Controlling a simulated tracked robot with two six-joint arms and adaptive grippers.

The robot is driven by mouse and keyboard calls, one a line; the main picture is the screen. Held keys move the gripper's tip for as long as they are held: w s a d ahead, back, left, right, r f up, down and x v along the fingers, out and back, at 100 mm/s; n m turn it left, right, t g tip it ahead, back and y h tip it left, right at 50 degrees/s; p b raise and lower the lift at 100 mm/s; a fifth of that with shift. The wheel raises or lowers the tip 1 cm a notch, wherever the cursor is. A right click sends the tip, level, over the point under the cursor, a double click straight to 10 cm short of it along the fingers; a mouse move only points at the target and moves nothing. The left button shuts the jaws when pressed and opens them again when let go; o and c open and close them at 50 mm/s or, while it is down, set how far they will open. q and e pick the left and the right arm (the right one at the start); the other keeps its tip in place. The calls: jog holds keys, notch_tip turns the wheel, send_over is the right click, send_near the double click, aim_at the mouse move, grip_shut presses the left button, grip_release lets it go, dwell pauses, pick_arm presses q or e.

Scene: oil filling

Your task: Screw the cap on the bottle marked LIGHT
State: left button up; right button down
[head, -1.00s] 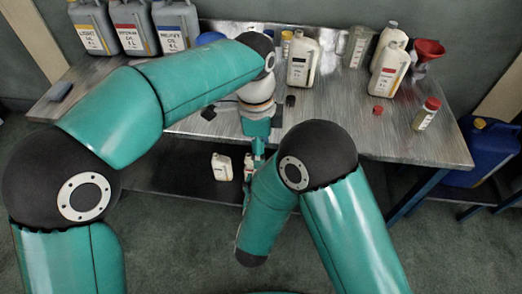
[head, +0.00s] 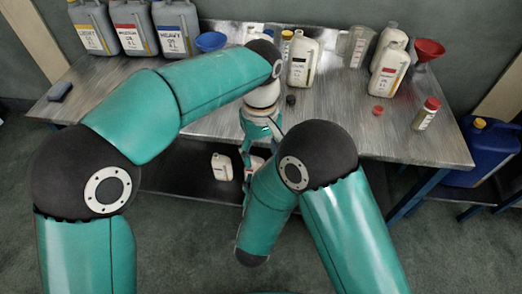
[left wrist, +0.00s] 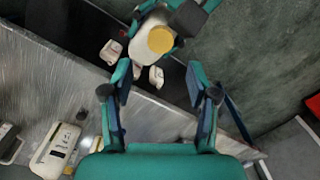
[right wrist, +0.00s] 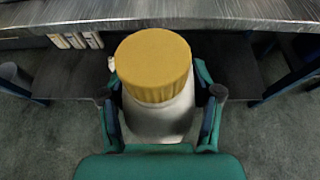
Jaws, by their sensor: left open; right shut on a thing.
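A white bottle (right wrist: 160,125) with a yellow cap (right wrist: 160,65) on its top fills the right wrist view. My right gripper (right wrist: 160,97) is shut around the bottle below the cap. I cannot tell how tightly the cap sits, and no label shows on this bottle. The left wrist view also shows the bottle (left wrist: 143,52) and its yellow cap (left wrist: 160,40), beyond the fingertips. My left gripper (left wrist: 158,92) is open and empty, apart from the cap. In the head view the left gripper (head: 246,170) points down at the table's front edge; my right arm hides the right gripper.
White bottles (head: 222,167) stand on the lower shelf. The table (head: 210,125) holds a white bottle (head: 304,60), a dark cap (head: 291,99), a red cap (head: 378,111) and a red-capped jar (head: 426,114).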

pick_arm(q)
jog(key=shift+n, duration=1.2)
jog(key=shift+f, duration=0.15)
jog(key=shift+s+f, duration=0.2)
jog(key=shift+f, duration=3.7)
